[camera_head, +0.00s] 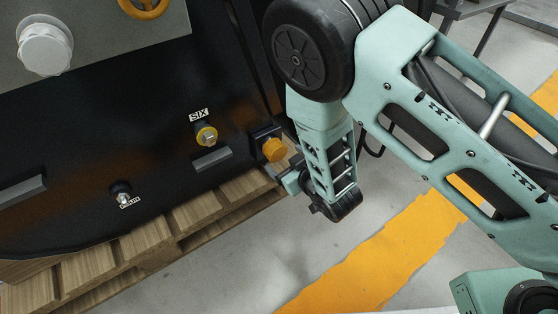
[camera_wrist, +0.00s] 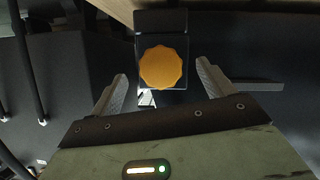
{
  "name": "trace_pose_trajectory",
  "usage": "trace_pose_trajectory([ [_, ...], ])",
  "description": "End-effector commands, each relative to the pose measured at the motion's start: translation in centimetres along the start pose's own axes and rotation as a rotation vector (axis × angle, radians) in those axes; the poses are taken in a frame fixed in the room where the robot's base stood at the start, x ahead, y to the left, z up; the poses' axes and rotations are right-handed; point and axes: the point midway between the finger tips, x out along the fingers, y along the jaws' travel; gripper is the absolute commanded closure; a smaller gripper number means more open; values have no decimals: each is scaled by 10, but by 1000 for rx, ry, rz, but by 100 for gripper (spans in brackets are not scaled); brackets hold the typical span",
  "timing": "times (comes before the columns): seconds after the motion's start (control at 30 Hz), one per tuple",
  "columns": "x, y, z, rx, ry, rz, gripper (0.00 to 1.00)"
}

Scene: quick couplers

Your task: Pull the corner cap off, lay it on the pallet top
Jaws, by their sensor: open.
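The corner cap (camera_head: 274,150) is orange with a faceted rim. It sits on a dark block at the lower right corner of the black machine. In the wrist view the cap (camera_wrist: 162,67) lies ahead of my gripper (camera_wrist: 160,82), between the lines of its two spread fingers. My gripper is open and empty, and I see no finger touching the cap. In the head view my gripper (camera_head: 292,180) is beside the cap, partly hidden by my wrist. The wooden pallet (camera_head: 150,240) is under the machine, with bare slats along its front edge.
A yellow-capped coupler (camera_head: 206,135) under a SIX label and a small bare fitting (camera_head: 121,192) are on the black panel. Handle-like bars (camera_head: 212,159) stick out from it. A white knob (camera_head: 45,48) is at the upper left.

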Motion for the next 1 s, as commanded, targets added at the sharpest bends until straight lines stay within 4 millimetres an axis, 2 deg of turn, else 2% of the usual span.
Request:
trace_pose_trajectory([
  [0.03,11,-1,3,0,3,0,19],
  [0.1,22,0,3,-1,3,1,19],
  [0.3,42,0,2,0,0,1,19],
  [0.7,47,0,0,-1,-1,0,19],
  [0.87,47,0,0,0,-1,1,64],
  [0.93,47,0,0,0,-1,1,67],
  [0.97,47,0,0,0,-1,1,51],
  [1.0,47,0,0,0,-1,1,62],
])
